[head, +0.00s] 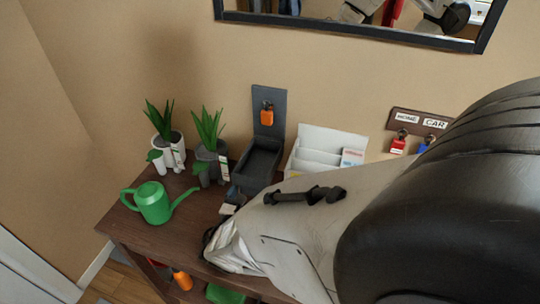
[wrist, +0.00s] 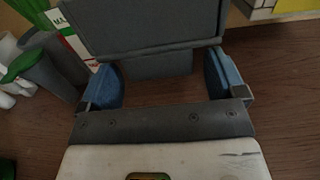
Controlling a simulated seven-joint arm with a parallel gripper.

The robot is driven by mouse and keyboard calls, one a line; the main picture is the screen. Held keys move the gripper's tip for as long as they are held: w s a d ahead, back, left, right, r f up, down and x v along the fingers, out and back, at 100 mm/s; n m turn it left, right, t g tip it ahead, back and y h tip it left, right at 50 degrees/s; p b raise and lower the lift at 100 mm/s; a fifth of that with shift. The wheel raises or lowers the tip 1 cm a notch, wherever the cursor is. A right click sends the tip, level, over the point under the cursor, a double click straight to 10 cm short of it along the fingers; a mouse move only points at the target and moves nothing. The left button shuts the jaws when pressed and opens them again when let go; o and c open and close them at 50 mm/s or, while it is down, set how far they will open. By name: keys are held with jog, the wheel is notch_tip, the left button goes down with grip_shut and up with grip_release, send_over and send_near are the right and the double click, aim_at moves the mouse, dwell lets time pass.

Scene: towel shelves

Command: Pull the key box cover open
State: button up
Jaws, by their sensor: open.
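The dark grey key box (head: 257,163) stands on the wooden table against the wall. Its cover (head: 268,105) is upright at the back, and an orange key tag (head: 267,117) hangs on it. The open box looks empty inside from here. My gripper (head: 236,198) is at the front end of the box, mostly hidden behind my arm. In the wrist view, my gripper (wrist: 165,85) is open, with a blue finger on each side. The grey box (wrist: 150,30) lies just ahead of the fingers, and a narrower grey part (wrist: 160,66) shows between them. Contact cannot be told.
Two potted plants (head: 208,130) and a green watering can (head: 153,203) stand left of the box. A white letter holder (head: 320,145) is close on its right. A key rack (head: 420,121) with red and blue tags hangs farther right. A mirror (head: 350,25) is above.

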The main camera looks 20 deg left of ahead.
aim_at(249, 177)
jog(key=c, duration=1.3)
jog(key=shift+s+r+g, duration=0.25)
jog(key=shift+r+g, duration=0.3)
jog(key=shift+r, duration=0.4)
jog(key=shift+s+r+g, duration=0.25)
jog(key=shift+r+g, duration=0.3)
jog(key=shift+r, duration=0.4)
jog(key=o, duration=1.3)
jog(key=shift+r, duration=0.1)
jog(key=shift+r, duration=0.8)
notch_tip(249, 177, up, 2)
jog(key=shift+s+d, duration=0.1)
jog(key=shift+s, duration=0.05)
jog(key=s+d+r, duration=0.1)
jog(key=s+d, duration=0.9)
jog(key=s, duration=0.1)
jog(key=shift+s+d, duration=0.2)
jog(key=shift+d, duration=0.2)
